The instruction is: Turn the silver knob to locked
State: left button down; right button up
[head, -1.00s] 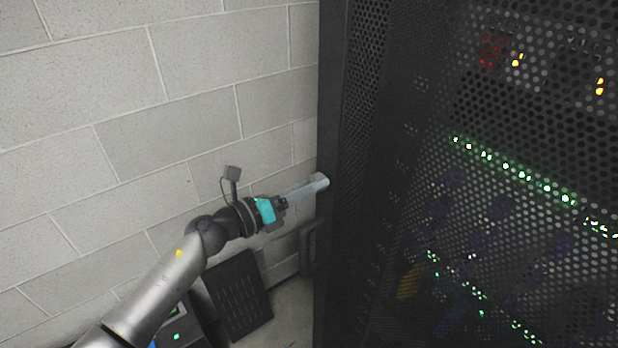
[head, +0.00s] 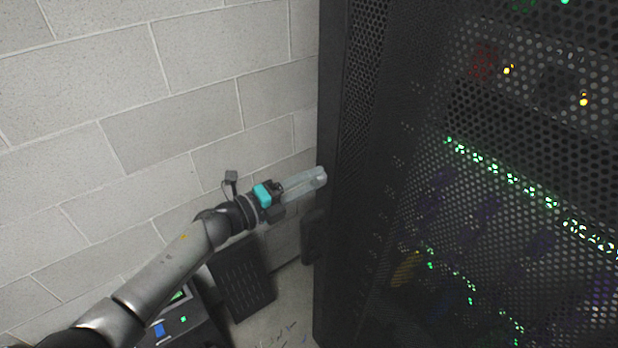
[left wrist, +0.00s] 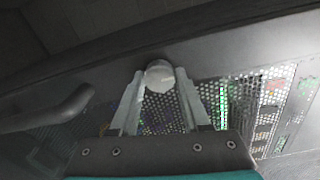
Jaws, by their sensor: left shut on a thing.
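The silver knob (left wrist: 159,75) is a round, pale metal knob on the dark frame of the rack door in the left wrist view. My left gripper (left wrist: 158,84) has one finger on each side of the knob and is shut on it. In the head view my left gripper (head: 319,177) reaches the left edge of the black rack (head: 345,190). There its fingertips mostly hide the knob. I cannot see any locked mark. My right gripper is not in view.
A dark bar-like handle (left wrist: 50,112) is left of the knob in the left wrist view. The perforated rack door (head: 520,150) fills the right of the head view. A grey block wall (head: 170,110) stands behind my arm. A dark slotted panel (head: 242,280) leans low by the wall.

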pick_arm(q)
jog(key=shift+n, duration=0.3)
jog(key=shift+c, duration=1.8)
grip_release()
jog(key=b+v, duration=0.2)
jog(key=v, duration=1.3)
jog(key=shift+a, duration=0.1)
